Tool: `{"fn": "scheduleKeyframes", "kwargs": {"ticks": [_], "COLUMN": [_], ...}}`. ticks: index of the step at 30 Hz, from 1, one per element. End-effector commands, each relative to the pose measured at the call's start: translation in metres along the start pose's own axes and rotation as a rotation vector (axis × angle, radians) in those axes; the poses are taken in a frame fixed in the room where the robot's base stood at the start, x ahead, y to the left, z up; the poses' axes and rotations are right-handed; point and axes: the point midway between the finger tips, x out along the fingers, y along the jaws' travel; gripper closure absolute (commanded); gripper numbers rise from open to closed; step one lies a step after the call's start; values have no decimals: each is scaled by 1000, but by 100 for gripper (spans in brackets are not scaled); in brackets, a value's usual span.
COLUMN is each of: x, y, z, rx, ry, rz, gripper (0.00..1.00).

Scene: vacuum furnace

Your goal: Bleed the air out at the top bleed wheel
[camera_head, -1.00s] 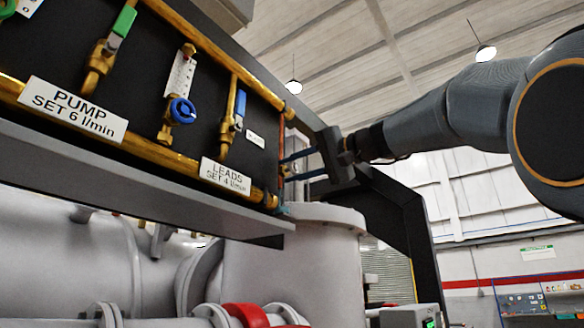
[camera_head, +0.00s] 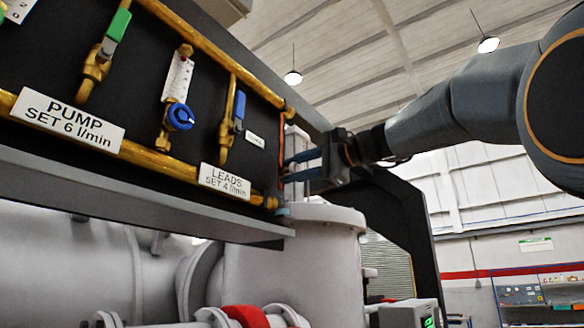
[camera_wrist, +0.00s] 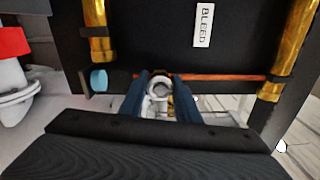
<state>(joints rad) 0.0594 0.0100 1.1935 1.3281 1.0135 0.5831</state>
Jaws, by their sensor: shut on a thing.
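My gripper (camera_head: 302,166) reaches in from the right to the end of the dark pipe panel, its two blue fingers one above the other. In the wrist view my gripper (camera_wrist: 161,98) is shut on a small pale ring-shaped part, the bleed wheel (camera_wrist: 160,88), with a finger on each side. The wheel sits by the thin copper line (camera_wrist: 215,77) below a white BLEED label (camera_wrist: 204,24). In the head view the fingers and panel edge hide the wheel. The copper line (camera_head: 281,160) runs down the panel's end there.
The panel carries brass pipes, a green-handled valve (camera_head: 118,25), a blue knob (camera_head: 180,117) and a blue-handled valve (camera_head: 239,106). Below stands a pale grey cylinder (camera_head: 300,255). A light-blue disc (camera_wrist: 98,80) is left of the fingers. A black frame (camera_head: 400,215) stands behind my gripper.

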Motion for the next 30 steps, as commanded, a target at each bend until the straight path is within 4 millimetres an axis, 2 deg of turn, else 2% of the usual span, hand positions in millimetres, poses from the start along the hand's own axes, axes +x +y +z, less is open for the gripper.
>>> {"fn": "scheduleKeyframes", "kwargs": {"ticks": [16,17,20,30], "x": [0,0,0,-2], "y": [-2,-2,-2,0], "z": [0,0,0,0], "rx": [27,27,27,26], "ry": [3,3,3,1], "rz": [-5,-5,-4,-2], "gripper": [93,69,52,52]}}
